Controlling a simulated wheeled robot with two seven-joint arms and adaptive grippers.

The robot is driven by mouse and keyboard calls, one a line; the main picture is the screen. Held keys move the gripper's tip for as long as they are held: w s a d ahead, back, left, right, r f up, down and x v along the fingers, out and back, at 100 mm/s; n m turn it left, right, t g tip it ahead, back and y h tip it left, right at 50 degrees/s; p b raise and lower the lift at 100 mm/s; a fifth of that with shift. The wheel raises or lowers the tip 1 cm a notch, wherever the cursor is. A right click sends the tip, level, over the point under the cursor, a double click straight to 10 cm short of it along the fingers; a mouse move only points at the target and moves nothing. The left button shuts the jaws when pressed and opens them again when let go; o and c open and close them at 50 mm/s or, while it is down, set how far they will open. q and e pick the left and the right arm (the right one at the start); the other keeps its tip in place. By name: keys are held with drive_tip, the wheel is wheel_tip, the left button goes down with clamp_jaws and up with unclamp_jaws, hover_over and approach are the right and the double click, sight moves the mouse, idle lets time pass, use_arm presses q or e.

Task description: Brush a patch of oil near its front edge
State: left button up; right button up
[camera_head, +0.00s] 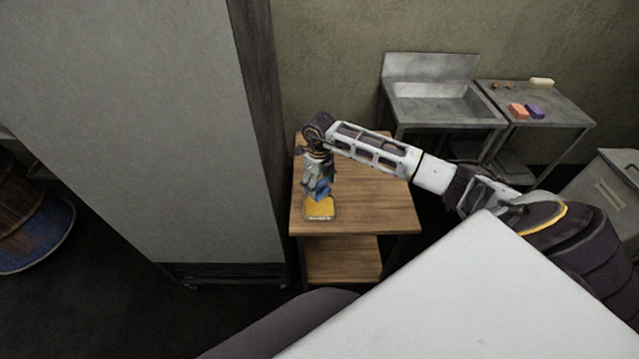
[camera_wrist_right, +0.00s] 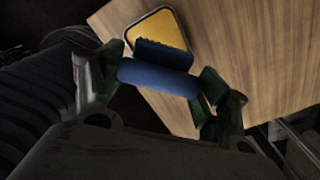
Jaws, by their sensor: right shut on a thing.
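My right gripper (camera_head: 317,184) points down over the front left corner of the wooden table (camera_head: 375,205). It is shut on a blue brush (camera_wrist_right: 158,78), held between its two fingers in the right wrist view. A shallow tray of yellow oil (camera_head: 319,209) with a pale rim lies near the table's front edge. It also shows in the right wrist view (camera_wrist_right: 165,28), just beyond the brush. The brush's dark lower edge overlaps the yellow in that view; I cannot tell whether it touches. My left gripper is not in view.
A tall grey cabinet (camera_head: 150,120) stands close left of the table. A metal sink (camera_head: 440,105) and a steel side table (camera_head: 565,122) with an orange block (camera_head: 518,111) and a purple block (camera_head: 535,111) stand at the back right. The table's right half is bare.

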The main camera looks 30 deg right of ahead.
sight(319, 192)
drive_tip(key=shift+f, duration=0.25)
idle(0.3)
drive_tip(key=shift+f+b, duration=1.7)
drive_tip(key=shift+f, duration=1.05)
drive_tip(key=shift+f+b, duration=0.5)
drive_tip(key=shift+f, duration=0.1)
idle(1.5)
drive_tip(key=shift+r, duration=0.2)
drive_tip(key=shift+r+p, duration=2.1)
drive_tip(key=shift+r, duration=1.3)
